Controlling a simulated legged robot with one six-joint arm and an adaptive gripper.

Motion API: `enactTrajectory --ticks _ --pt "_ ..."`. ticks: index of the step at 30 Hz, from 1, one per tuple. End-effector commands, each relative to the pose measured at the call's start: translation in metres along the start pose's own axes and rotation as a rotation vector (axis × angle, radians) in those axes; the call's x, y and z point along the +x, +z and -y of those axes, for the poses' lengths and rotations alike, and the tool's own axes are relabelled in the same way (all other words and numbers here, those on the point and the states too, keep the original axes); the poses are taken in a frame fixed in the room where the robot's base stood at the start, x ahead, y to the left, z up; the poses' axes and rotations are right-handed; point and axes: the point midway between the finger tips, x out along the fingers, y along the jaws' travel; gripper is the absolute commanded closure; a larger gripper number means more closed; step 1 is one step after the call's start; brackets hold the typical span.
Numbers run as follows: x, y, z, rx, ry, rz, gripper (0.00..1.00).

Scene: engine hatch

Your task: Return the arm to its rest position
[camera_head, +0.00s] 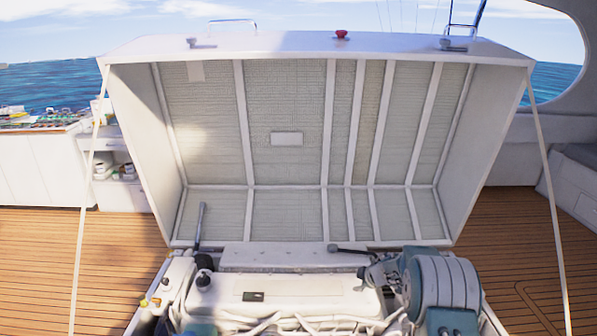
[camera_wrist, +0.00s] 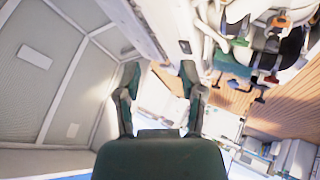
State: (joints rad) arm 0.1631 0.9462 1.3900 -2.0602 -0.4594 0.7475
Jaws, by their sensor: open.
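My gripper (camera_wrist: 159,76) shows in the wrist view, with its dark green body at the bottom and two fingers reaching up. The fingers are apart, with nothing between them. The open hatch lid (camera_wrist: 55,75) fills the left side of that view. In the head view I cannot make out my gripper. There the hatch lid (camera_head: 290,139) stands raised over the white engine (camera_head: 285,290).
Engine parts (camera_wrist: 235,55) with green and orange pieces show at the upper right of the wrist view. Straps (camera_head: 82,235) (camera_head: 556,230) run down both sides of the lid. A white cabinet (camera_head: 40,165) stands at left. Wooden deck (camera_head: 500,240) lies clear at right.

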Motion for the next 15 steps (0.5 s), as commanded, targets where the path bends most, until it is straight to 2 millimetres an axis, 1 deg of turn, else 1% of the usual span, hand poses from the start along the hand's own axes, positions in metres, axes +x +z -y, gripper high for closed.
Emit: enactTrajectory --ticks 1,6,11,12,14,15 --pt "-0.014 -0.009 -0.012 0.012 0.041 0.002 0.49" --pt "-0.058 -0.031 -0.043 0.07 0.174 0.02 0.49" --pt "-0.102 -0.048 -0.065 0.132 0.287 0.044 0.49" --pt "-0.114 -0.051 -0.069 0.149 0.313 0.051 0.49" --pt "-0.131 -0.056 -0.075 0.176 0.351 0.062 0.49" --pt "-0.142 -0.059 -0.078 0.194 0.375 0.068 0.49"
